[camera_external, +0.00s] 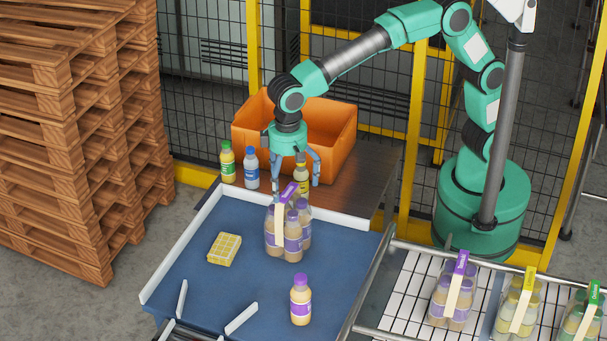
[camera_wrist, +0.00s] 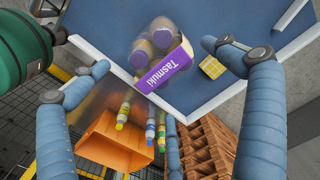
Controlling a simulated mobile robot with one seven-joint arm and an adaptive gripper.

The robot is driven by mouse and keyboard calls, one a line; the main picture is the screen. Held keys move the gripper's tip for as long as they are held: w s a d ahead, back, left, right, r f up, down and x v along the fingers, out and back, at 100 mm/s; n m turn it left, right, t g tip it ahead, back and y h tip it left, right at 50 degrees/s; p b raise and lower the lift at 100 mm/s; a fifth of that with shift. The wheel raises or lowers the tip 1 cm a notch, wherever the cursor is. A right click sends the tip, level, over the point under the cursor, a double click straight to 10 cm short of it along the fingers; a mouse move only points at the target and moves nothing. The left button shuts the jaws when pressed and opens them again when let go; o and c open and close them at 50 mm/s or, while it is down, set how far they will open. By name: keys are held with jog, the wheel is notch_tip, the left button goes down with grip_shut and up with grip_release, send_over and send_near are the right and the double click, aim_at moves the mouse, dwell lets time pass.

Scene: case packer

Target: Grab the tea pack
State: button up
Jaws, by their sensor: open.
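A pack of several bottles with purple caps and purple labels (camera_external: 293,238) stands upright on the blue table. It has a purple carry strip on top, which reads "Tasmuki" in the wrist view (camera_wrist: 163,65). My gripper (camera_external: 296,180) is above the pack's back side, fingers pointing down and spread. In the wrist view my gripper (camera_wrist: 155,62) has its blue fingers wide apart around the pack, with nothing held. I cannot tell whether any finger touches the pack.
A single purple-capped bottle (camera_external: 300,300) and a yellow segmented block (camera_external: 225,249) are on the blue table (camera_external: 190,285). Several single bottles and an orange crate (camera_external: 335,125) are behind. More packs, one purple (camera_external: 454,293), are on the right conveyor. Wooden pallets (camera_external: 75,130) are at left.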

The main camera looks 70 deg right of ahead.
aim_at(287, 192)
jog(key=shift+f, duration=0.5)
jog(key=shift+w+f, duration=0.1)
jog(key=shift+f, duration=2.5)
jog(key=c, duration=1.7)
jog(key=shift+r, duration=0.1)
jog(key=shift+c, duration=0.7)
